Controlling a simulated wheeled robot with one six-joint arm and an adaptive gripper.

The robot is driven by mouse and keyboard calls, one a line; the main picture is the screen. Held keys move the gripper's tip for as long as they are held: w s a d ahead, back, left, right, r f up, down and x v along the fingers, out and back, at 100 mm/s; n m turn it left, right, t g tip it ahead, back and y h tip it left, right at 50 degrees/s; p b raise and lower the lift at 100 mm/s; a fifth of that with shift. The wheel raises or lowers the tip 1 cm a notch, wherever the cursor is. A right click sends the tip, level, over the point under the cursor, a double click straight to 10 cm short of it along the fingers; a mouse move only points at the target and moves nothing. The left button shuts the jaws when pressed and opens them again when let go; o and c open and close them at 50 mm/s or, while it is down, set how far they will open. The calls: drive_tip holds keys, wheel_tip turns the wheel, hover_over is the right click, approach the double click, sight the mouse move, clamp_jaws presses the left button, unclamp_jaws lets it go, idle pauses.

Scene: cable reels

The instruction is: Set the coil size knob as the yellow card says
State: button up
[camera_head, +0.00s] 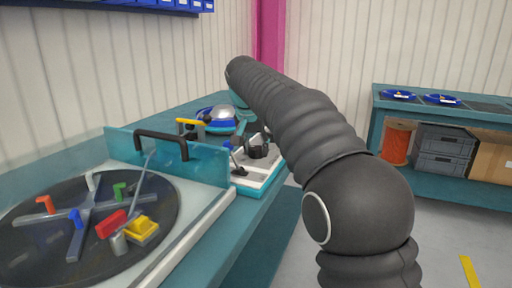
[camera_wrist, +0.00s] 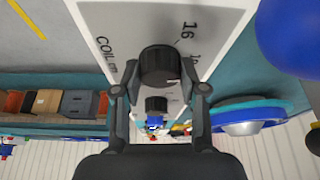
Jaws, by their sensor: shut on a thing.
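In the wrist view a black round knob (camera_wrist: 160,66) stands on a white panel (camera_wrist: 118,18) marked "COIL" and "16", with another number partly hidden. My gripper (camera_wrist: 160,88) has a finger on either side of this knob and is shut on it. The knob's pointer setting cannot be read clearly. A second, smaller black knob (camera_wrist: 156,104) shows beyond it. In the head view the white panel (camera_head: 259,177) sits on a teal unit, partly behind my arm; my fingers are too small to make out there. No yellow card with readable writing can be made out.
A round dark turntable (camera_head: 60,240) with coloured blocks lies at left, with a clear guard and black handle (camera_head: 160,138) beside it. A blue reel (camera_head: 219,124) stands behind the panel.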

drive_tip(key=n+y, duration=0.2)
drive_tip(key=n, duration=0.4)
drive_tip(key=shift+d, duration=0.15)
drive_tip(key=n+y, duration=0.1)
drive_tip(key=n, duration=0.1)
drive_tip(key=n+y, duration=0.1)
drive_tip(key=n, duration=0.1)
drive_tip(key=shift+w+n+g, duration=0.1)
drive_tip(key=shift+n+g, duration=0.3)
drive_tip(key=o, duration=1.1)
drive_tip(key=shift+o, duration=0.2)
